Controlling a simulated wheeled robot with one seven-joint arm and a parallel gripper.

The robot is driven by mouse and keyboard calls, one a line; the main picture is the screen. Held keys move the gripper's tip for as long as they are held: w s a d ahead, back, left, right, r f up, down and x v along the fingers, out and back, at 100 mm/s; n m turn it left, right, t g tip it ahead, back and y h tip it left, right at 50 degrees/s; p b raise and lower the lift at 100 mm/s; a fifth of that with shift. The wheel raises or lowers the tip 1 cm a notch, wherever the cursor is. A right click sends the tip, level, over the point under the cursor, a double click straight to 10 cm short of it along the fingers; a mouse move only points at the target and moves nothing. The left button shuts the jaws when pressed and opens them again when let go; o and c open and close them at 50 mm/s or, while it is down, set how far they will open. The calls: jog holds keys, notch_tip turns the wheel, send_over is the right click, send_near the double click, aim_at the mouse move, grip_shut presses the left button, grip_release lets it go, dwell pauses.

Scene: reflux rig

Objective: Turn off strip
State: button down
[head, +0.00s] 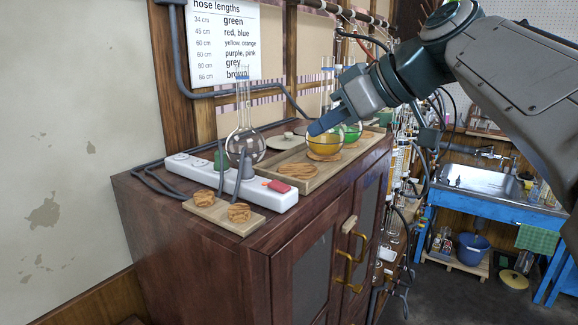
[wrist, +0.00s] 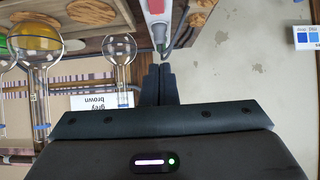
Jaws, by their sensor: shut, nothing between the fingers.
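The white power strip (head: 235,183) lies on top of the wooden cabinet, with a red switch (head: 278,187) at its near right end. A green plug (head: 221,158) and a grey plug (head: 246,164) sit in it. Part of the strip (wrist: 157,12) also shows at the top of the wrist view, beyond my fingertips. My gripper (head: 313,130) is shut and empty. In the head view it is up and to the right of the switch, over the tray area and apart from the strip. In the wrist view its fingers (wrist: 161,70) are together.
A wooden tray (head: 320,178) beside the strip has cork rings and flasks with yellow and green liquid. A clear round flask (head: 245,140) stands behind the strip. A small board with two cork pieces (head: 205,205) is in front. Cables run at the left.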

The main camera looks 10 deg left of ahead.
jog(key=p, duration=0.3)
send_over(280, 186)
jog(key=f, duration=0.5)
jog(key=shift+s+d+f, duration=0.15)
jog(key=shift+d+f, duration=0.1)
jog(key=shift+d, duration=0.15)
jog(key=shift+a+f, duration=0.15)
jog(key=shift+f, duration=0.5)
jog(key=shift+a+f, duration=0.15)
jog(key=shift+f, duration=0.45)
jog(key=shift+w+f, duration=0.2)
jog(key=shift+f, duration=0.75)
jog(key=shift+a, duration=0.1)
